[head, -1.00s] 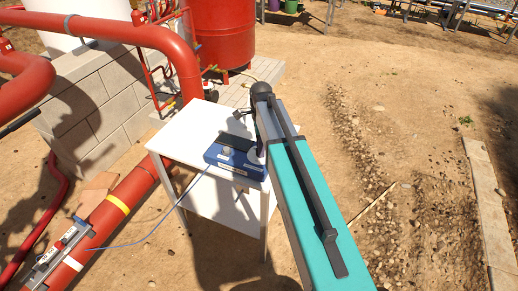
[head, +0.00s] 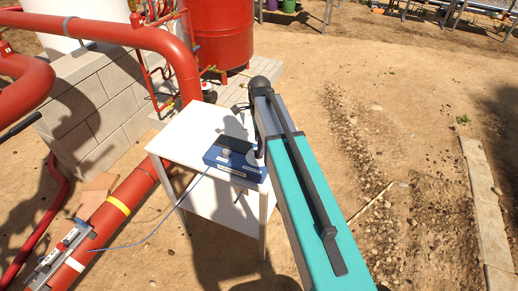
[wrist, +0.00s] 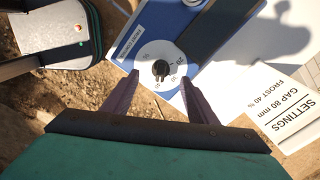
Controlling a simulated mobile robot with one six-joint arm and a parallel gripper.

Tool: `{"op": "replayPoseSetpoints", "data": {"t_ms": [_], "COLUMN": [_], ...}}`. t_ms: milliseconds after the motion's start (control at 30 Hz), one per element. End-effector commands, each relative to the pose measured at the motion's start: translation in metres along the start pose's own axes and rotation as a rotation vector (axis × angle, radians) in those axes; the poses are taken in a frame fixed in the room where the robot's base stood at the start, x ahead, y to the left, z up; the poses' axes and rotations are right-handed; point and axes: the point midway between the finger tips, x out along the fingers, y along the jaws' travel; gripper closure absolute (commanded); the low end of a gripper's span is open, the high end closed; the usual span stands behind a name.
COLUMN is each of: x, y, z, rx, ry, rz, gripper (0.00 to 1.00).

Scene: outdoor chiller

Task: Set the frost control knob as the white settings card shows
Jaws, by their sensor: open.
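The frost control is a blue box (head: 222,160) on a white table, and it fills the top middle of the wrist view (wrist: 150,17). On it is a white round dial (wrist: 146,55) with a black knob (wrist: 161,68). Some dial numbers are readable, but I cannot tell the knob's exact setting. My gripper (wrist: 160,79) is open, its two purple fingers on either side of the knob, apart from it in the picture. The white settings card (wrist: 285,108) lies at the right of the wrist view and reads GAP 80 mm, FROST 40 %. In the head view my arm hides the gripper.
The white table (head: 185,130) stands on sandy ground. A blue cable runs from the box to a device (head: 62,246) on the red pipe (head: 130,190) at left. Block wall (head: 90,120) and red tank (head: 218,35) stand behind. Open ground lies to the right.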

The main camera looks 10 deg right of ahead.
Motion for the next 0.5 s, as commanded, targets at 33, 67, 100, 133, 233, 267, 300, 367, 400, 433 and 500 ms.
{"op": "replayPoseSetpoints", "data": {"t_ms": [33,67,100,133,233,267,300,367,400,433,500], "x": [-0.007,-0.009,-0.013,-0.015,-0.023,-0.025,-0.028,-0.031,-0.033,-0.034,-0.034], "y": [0.000,0.000,0.000,0.000,0.000,0.000,0.000,0.000,0.000,0.000,0.000], "z": [0.000,0.000,0.000,0.000,0.000,0.000,0.000,0.000,0.000,0.000,0.000], "rx": [0.000,0.000,0.000,0.000,0.000,0.000,0.000,0.000,0.000,0.000,0.000], "ry": [0.000,0.000,0.000,0.000,0.000,0.000,0.000,0.000,0.000,0.000,0.000], "rz": [-0.001,-0.001,-0.001,-0.001,-0.001,-0.001,0.000,0.000,0.000,0.000,0.000], "gripper": [0.47,0.47,0.47,0.47,0.47,0.47,0.47,0.47,0.47,0.47,0.47]}}
